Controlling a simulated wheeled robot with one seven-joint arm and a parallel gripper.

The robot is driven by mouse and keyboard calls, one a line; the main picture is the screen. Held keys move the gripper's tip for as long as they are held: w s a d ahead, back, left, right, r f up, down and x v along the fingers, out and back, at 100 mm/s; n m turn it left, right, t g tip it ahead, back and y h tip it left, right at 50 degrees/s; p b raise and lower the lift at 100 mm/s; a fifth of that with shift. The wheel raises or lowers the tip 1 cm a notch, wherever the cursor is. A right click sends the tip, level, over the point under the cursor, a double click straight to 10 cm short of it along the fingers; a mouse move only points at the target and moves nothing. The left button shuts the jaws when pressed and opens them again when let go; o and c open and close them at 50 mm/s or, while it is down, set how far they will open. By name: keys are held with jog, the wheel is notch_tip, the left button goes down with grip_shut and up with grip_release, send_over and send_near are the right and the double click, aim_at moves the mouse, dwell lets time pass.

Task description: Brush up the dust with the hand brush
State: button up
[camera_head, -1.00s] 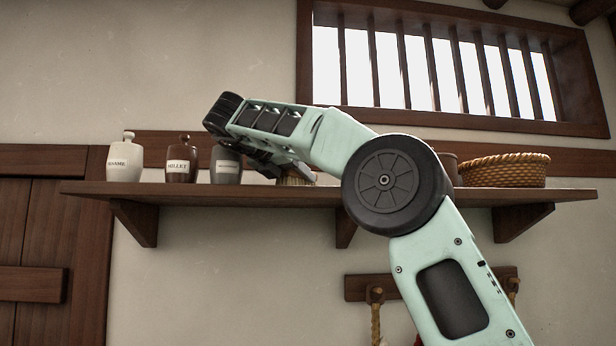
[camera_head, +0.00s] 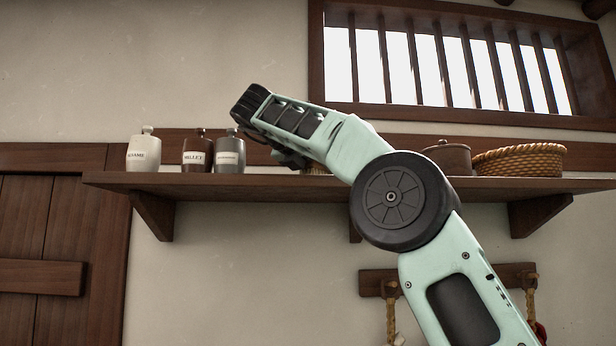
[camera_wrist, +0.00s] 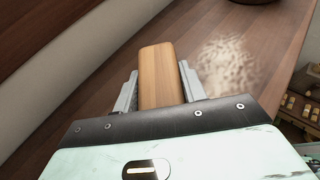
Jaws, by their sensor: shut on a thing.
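My gripper (camera_wrist: 160,91) is shut on the wooden handle of the hand brush (camera_wrist: 158,68), with one finger on each side of it. The bristles are out of sight in the wrist view, and in the head view my arm hides most of the brush. A pale patch of dust (camera_wrist: 228,66) lies on the shelf board just right of the brush in the wrist view. The dark wooden shelf (camera_head: 240,184) runs along the wall; my gripper is over it, mostly hidden behind my arm in the head view.
Three labelled jars stand left on the shelf: white (camera_head: 144,152), brown (camera_head: 197,155) and grey (camera_head: 230,156). A brown lidded pot (camera_head: 449,158) and a wicker basket (camera_head: 520,160) stand right. In the wrist view, the shelf's edge drops off at right.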

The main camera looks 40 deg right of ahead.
jog(key=shift+s+d+f+b, duration=0.1)
jog(key=shift+s+d+b, duration=0.35)
jog(key=shift+d, duration=0.2)
jog(key=shift+s+d+f+b, duration=0.1)
jog(key=shift+s+d+b, duration=0.25)
jog(key=shift+d, duration=0.25)
jog(key=shift+s+d+b, duration=0.35)
jog(key=shift+d+b, duration=0.15)
jog(key=shift+d, duration=0.15)
jog(key=shift+s+d+r+b, duration=0.1)
jog(key=shift+s+d+b, duration=0.5)
jog(key=shift+d, duration=0.45)
jog(key=shift+s+d+b, duration=0.35)
jog(key=shift+s+d, duration=0.3)
jog(key=shift+d, duration=0.45)
jog(key=shift+s+d+r+b, duration=0.1)
jog(key=shift+s+d+b, duration=0.5)
jog(key=shift+d, duration=0.45)
jog(key=shift+s+d+f+b, duration=0.1)
jog(key=shift+s+d+b, duration=0.2)
jog(key=shift+s+d, duration=0.35)
jog(key=shift+s+d+r+b, duration=0.1)
jog(key=shift+s+d+b, duration=0.2)
jog(key=shift+d, duration=0.5)
jog(key=shift+s+d+f+b, duration=0.1)
jog(key=shift+s+d+b, duration=0.15)
jog(key=shift+s+d, duration=0.4)
